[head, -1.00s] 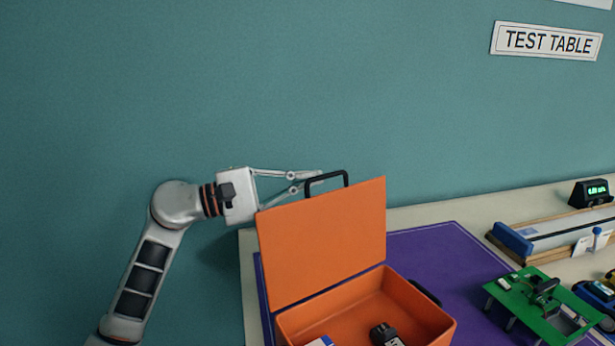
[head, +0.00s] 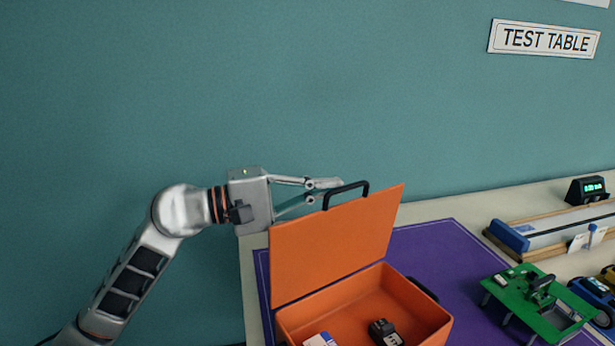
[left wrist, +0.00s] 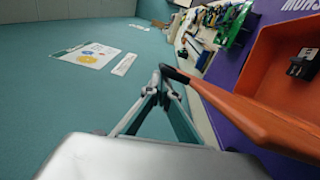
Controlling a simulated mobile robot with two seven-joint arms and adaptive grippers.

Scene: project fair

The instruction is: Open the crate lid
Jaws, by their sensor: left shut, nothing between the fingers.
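The orange crate (head: 437,322) stands on the purple mat, and its inside shows. Its orange lid (head: 335,245) stands raised at the crate's left side, with a black handle (head: 346,193) on its top edge. My left gripper (head: 338,184) is shut and empty, with its fingertips just behind the handle; whether they touch it is not clear. In the left wrist view the fingertips (left wrist: 160,72) are close to the handle (left wrist: 174,75) and the lid (left wrist: 250,118) slants away to the right. My right gripper is out of view.
A black item (head: 384,332) and a white-and-blue item (head: 320,340) lie in the crate. The purple mat (head: 440,245) is bare behind it. A green board on legs (head: 538,296), a wooden track (head: 560,232) and a display box (head: 586,190) are to the right.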

